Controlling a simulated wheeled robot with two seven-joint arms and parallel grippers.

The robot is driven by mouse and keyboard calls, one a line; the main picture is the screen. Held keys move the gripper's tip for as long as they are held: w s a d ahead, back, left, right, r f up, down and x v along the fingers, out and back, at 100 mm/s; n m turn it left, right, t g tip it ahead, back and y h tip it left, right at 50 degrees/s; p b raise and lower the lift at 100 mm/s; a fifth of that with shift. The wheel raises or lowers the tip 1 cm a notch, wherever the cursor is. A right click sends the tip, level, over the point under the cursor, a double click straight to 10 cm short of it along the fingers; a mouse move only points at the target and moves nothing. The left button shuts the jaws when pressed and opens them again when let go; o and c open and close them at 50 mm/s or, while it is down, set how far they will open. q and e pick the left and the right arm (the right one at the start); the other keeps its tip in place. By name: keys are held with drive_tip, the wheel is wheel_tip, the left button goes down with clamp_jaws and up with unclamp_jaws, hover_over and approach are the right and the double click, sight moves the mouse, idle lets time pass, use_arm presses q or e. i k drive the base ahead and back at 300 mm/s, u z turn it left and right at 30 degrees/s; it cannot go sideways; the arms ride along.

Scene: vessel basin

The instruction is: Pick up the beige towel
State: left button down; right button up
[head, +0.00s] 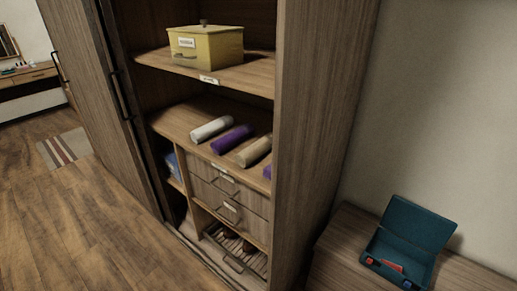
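The beige towel (254,151) is rolled up and lies on the middle shelf (178,120) of the open wardrobe. The right end of the beige towel is close to the wardrobe's side panel, which partly hides the shelf there. Neither of my grippers is in the head view.
A yellow box (205,46) stands on the shelf above. Drawers (228,190) are below the towels. The wardrobe's side panel (318,130) stands right of the shelves. An open teal case (408,243) lies on a low wooden surface at right.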

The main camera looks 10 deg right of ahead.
sight(244, 158)
drive_tip(key=u, duration=0.45)
drive_tip(key=k, duration=0.6)
drive_tip(key=u, duration=1.05)
drive_tip(key=k, duration=0.75)
drive_tip(key=u, duration=0.65)
drive_tip(key=i, duration=1.75)
drive_tip(key=z, duration=0.5)
drive_tip(key=i, duration=1.65)
drive_tip(key=z, duration=1.7)
drive_tip(key=i, duration=0.95)
drive_tip(key=z, duration=0.85)
